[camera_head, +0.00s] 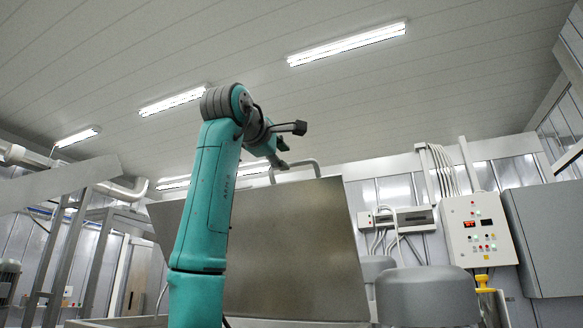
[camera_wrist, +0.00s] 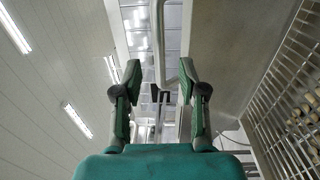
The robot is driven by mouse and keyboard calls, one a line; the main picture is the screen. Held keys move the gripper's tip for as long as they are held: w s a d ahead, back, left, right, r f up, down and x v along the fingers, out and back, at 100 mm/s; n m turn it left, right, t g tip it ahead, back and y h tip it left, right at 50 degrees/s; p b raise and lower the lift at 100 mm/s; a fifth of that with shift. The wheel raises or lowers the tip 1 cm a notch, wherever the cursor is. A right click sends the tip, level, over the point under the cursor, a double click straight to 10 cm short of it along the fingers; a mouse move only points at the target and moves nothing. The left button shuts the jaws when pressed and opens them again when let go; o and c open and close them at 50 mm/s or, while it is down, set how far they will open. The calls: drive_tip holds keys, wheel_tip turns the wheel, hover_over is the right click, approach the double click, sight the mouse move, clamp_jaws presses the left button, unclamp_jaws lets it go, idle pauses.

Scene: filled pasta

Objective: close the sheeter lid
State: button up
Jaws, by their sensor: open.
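The sheeter lid (camera_head: 295,250) is a large brushed-steel panel that stands raised and tilted behind my arm. Its tubular handle (camera_head: 297,163) rises from the top edge. My gripper (camera_head: 281,153) is beside the left end of this handle, at the top of the lid. In the wrist view my gripper (camera_wrist: 160,72) is open, with a finger on each side. The handle (camera_wrist: 158,45) shows as a pale bent tube ahead and between the fingertips, nearer the right finger. I cannot tell whether they touch. The lid (camera_wrist: 228,45) fills the area right of the handle.
A wire grate (camera_wrist: 285,95) with pale pieces under it lies at the right of the wrist view. The space above the lid is free.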

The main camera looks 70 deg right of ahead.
sight(291, 164)
drive_tip(key=d, duration=0.7)
drive_tip(key=shift+s+r, duration=0.15)
drive_tip(key=shift+s, duration=0.25)
clamp_jaws()
